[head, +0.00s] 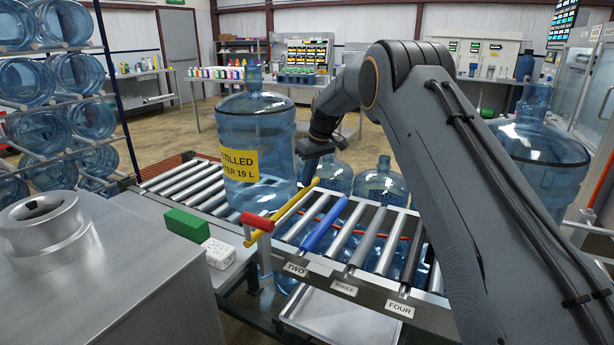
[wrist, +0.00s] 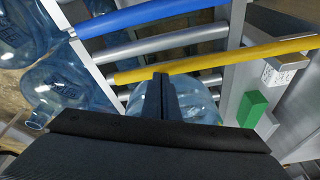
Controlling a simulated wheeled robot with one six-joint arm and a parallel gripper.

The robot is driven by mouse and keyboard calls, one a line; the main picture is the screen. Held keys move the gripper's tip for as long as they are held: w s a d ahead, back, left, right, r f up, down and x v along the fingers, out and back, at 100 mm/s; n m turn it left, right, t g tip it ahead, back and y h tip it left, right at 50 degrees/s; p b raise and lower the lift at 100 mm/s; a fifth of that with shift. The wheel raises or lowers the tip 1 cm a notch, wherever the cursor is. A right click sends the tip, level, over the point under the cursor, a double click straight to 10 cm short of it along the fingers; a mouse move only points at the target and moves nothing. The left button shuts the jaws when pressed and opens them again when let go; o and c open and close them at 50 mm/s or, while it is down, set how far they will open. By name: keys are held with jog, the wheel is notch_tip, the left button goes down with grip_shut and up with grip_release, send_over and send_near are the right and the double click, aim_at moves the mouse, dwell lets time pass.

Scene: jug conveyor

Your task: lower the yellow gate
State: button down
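The yellow gate (head: 290,208) is a bar lying across the roller conveyor (head: 335,275), with a red handle (head: 258,222) near its front end. It looks raised a little above the rollers. A large blue water jug (head: 240,125) with a yellow label stands on the rollers left of the gate. My gripper (wrist: 161,78) is at the far side of the conveyor, by the gate's far end. In the wrist view its dark fingers are together, with tips close to the yellow gate (wrist: 215,61). I cannot tell whether they touch it. Nothing shows between the fingers.
A blue bar (head: 323,225) lies across the rollers right of the gate. More jugs (head: 380,185) stand beyond the conveyor. A green block (head: 186,225) and a white block (head: 219,253) sit on the near ledge. Labels TWO, THREE and FOUR mark the front rail.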

jog(key=shift+s+d+f+b, duration=0.1)
jog(key=shift+f+b, duration=0.25)
jog(key=shift+f, duration=0.5)
jog(key=r, duration=0.3)
jog(key=r+p, duration=0.1)
jog(key=shift+w+a+r, duration=0.3)
jog(key=shift+w+a, duration=0.05)
jog(key=shift+a, duration=0.05)
jog(key=shift+w+d+r+b, duration=1.65)
jog(key=shift+w+d+r, duration=0.95)
jog(key=shift+d+r, duration=0.65)
jog(key=s+d+f+m, duration=0.2)
jog(key=s+d+f, duration=0.2)
jog(key=s, duration=1.3)
jog(key=s+d+f+m+g+h, duration=0.1)
jog(key=s+d+f+m, duration=0.2)
jog(key=s, duration=1.5)
jog(key=s+d+f+m+h, duration=0.1)
jog(key=s+d+f+m, duration=0.2)
jog(key=s, duration=1.5)
notch_tip(320, 180, down, 4)
jog(key=shift+d+f+g, duration=0.15)
jog(key=shift+d+g, duration=0.15)
jog(key=shift+d, duration=0.7)
